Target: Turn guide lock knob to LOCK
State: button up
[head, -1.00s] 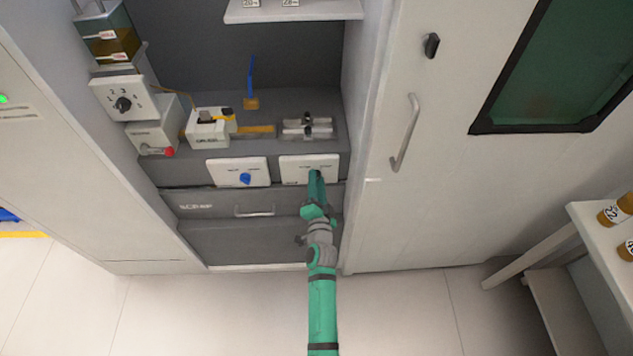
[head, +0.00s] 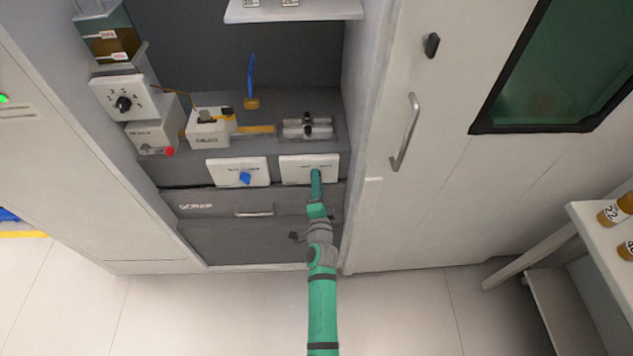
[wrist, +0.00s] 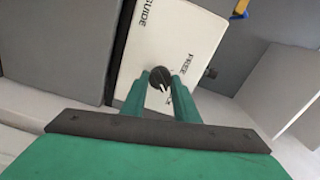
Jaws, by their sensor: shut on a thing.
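The guide lock knob (wrist: 160,78) is a dark round knob on a white panel (wrist: 185,25), with GUIDE and FREE printed on it. In the wrist view, my gripper (wrist: 160,86) has its two green fingers on either side of the knob, shut on it. White marks show between the fingers just below the knob, partly covered, so I cannot read the knob's setting. In the head view, the white panel (head: 296,162) is the right one of two on the grey bench front. My gripper (head: 316,174) reaches its lower right part and hides the knob there.
The left white panel (head: 225,172) carries a blue knob (head: 245,178). A drawer with a bar handle (head: 254,211) lies below. Clamp-like blocks (head: 307,130) sit on the bench above. A tall cabinet door with a handle (head: 405,132) stands at the right.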

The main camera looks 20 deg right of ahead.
jog(key=o, duration=1.1)
jog(key=shift+c, duration=0.2)
jog(key=v, duration=1)
jog(key=shift+s, duration=0.35)
jog(key=shift+s+a, duration=0.1)
jog(key=shift+a, duration=0.05)
jog(key=s+a+n+g+y, duration=0.1)
jog(key=s+a+n, duration=0.4)
jog(key=s, duration=0.5)
jog(key=s+a+n+y, duration=0.1)
jog(key=s+a+n, duration=0.4)
jog(key=s, duration=0.5)
jog(key=s+a+r+n+y, duration=0.1)
jog(key=s+a+r+n, duration=0.1)
jog(key=s, duration=0.3)
jog(key=s+a+r+n+y, duration=0.1)
jog(key=s+a+r+n, duration=0.1)
jog(key=s+r+n, duration=0.1)
jog(key=s+a+r+n+g+y, duration=0.1)
jog(key=s+a+r+n, duration=0.2)
jog(key=s, duration=0.3)
jog(key=shift+s+n, duration=0.3)
jog(key=shift+n, duration=0.1)
